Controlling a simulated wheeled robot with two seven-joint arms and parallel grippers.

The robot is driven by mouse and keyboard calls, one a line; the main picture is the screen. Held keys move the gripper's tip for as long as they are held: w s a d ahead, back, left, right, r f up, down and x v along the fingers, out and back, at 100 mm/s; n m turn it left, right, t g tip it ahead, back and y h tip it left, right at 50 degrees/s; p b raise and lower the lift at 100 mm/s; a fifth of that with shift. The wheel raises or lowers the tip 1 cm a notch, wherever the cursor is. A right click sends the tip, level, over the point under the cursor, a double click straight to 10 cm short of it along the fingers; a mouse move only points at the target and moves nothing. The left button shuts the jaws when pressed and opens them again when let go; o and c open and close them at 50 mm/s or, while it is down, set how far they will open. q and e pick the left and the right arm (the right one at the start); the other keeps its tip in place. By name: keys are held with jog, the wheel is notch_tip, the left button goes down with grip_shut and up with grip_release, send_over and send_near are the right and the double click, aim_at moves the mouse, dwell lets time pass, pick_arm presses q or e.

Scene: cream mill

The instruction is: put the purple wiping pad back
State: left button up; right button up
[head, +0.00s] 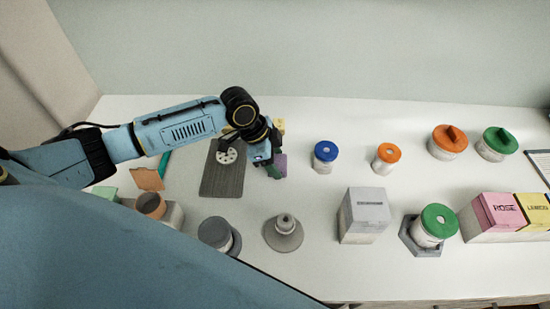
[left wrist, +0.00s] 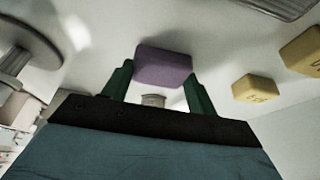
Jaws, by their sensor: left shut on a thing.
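The purple wiping pad (left wrist: 163,66) is held between the two green fingers of my left gripper (left wrist: 158,88) in the left wrist view. In the head view the left gripper (head: 273,171) is over the table, just right of the dark grey ribbed mat, with part of the purple pad (head: 281,161) showing beside it. The wrist and fingers hide the rest of the pad in the head view. I cannot tell for sure whether the pad touches the table. My right gripper is in neither view.
The ribbed mat (head: 223,182) carries a pale disc with holes (head: 228,155). Yellow blocks (left wrist: 256,88) lie near the pad. A grey stepped cone (head: 284,235) stands in front, a blue-lidded jar (head: 325,155) to the right. The white table (head: 320,210) is clear between them.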

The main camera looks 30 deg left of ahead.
pick_arm(q)
jog(key=o, duration=0.9)
jog(key=shift+f, duration=0.1)
jog(key=shift+o, duration=0.2)
jog(key=v, duration=1.2)
jog(key=shift+p, duration=0.35)
jog(key=shift+d, duration=0.1)
